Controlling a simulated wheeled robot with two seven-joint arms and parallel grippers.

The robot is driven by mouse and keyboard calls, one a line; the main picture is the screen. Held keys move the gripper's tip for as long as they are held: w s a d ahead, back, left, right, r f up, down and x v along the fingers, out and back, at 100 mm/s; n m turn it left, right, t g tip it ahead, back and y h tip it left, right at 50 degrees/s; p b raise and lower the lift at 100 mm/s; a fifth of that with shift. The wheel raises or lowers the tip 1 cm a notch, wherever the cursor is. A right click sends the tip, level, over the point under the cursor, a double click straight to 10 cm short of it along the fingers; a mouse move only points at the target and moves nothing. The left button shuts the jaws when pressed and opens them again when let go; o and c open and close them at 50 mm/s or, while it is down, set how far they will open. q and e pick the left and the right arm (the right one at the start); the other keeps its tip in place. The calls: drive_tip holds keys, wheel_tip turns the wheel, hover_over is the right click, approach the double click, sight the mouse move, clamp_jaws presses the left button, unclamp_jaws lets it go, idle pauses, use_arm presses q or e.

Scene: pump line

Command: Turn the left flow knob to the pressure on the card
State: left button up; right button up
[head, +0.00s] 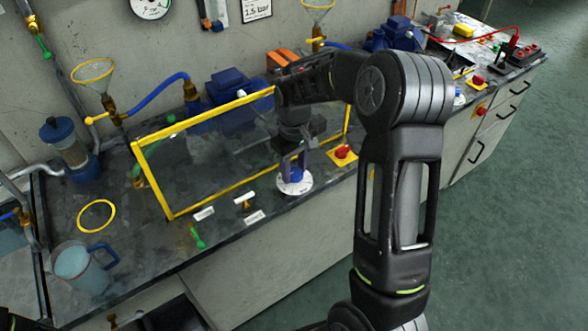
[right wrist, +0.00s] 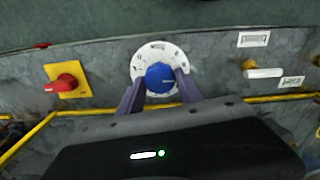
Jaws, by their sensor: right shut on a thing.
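The blue flow knob (right wrist: 160,76) sits on a round white dial plate (right wrist: 141,62) with dark marks, on the bench top. My right gripper (right wrist: 158,84) is shut on this knob, one finger on each side. In the head view my right gripper (head: 293,161) reaches down to the white dial plate (head: 296,186), and the fingers partly cover the knob. The card (head: 256,9) on the wall reads 1.5 bar. A round gauge (head: 150,7) hangs left of it, cut by the top edge; its reading is too small to tell. My left gripper is not seen.
A yellow-framed clear screen (head: 157,184) stands just behind the dial. A red switch on a yellow plate (head: 343,153) is to its right, also in the right wrist view (right wrist: 66,82). White labels (head: 204,214) and a jug (head: 79,268) are to the left.

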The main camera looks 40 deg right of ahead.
sight(294, 171)
drive_tip(key=shift+m, duration=1.2)
drive_tip(key=o, duration=1.4)
wheel_tip(294, 171, up, 8)
drive_tip(key=shift+f+b, duration=0.1)
drive_tip(key=shift+b, duration=0.45)
